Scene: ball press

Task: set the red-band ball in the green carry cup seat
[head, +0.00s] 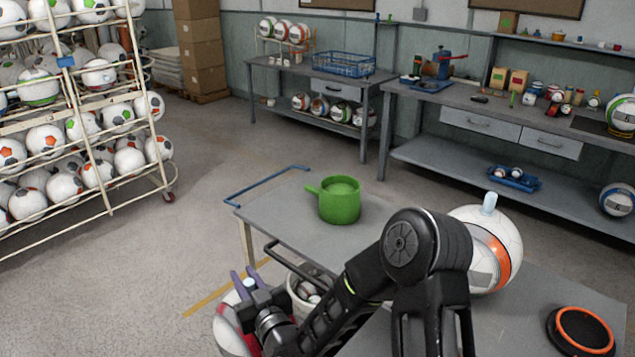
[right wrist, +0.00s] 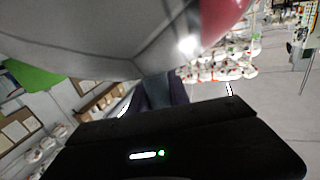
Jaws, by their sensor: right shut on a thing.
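The red-band ball (head: 229,334) is white with a red band. It hangs at the bottom of the head view, left of the grey table, partly hidden by my right gripper (head: 246,281). That gripper's purple fingers are shut on the ball's pale top tab. In the right wrist view the ball (right wrist: 90,40) fills the top, with red at its upper right, and the fingers (right wrist: 158,92) close on the tab. The green carry cup (head: 340,205), with a side handle, stands upright on the table, up and right of the ball. My left gripper is not in view.
The table (head: 290,215) also bears an orange-band ball (head: 487,250) and a black disc with an orange ring (head: 583,331). A white bucket (head: 303,290) of small items is beside the gripper. A blue rail (head: 265,183) edges the table's far left. Ball racks stand left.

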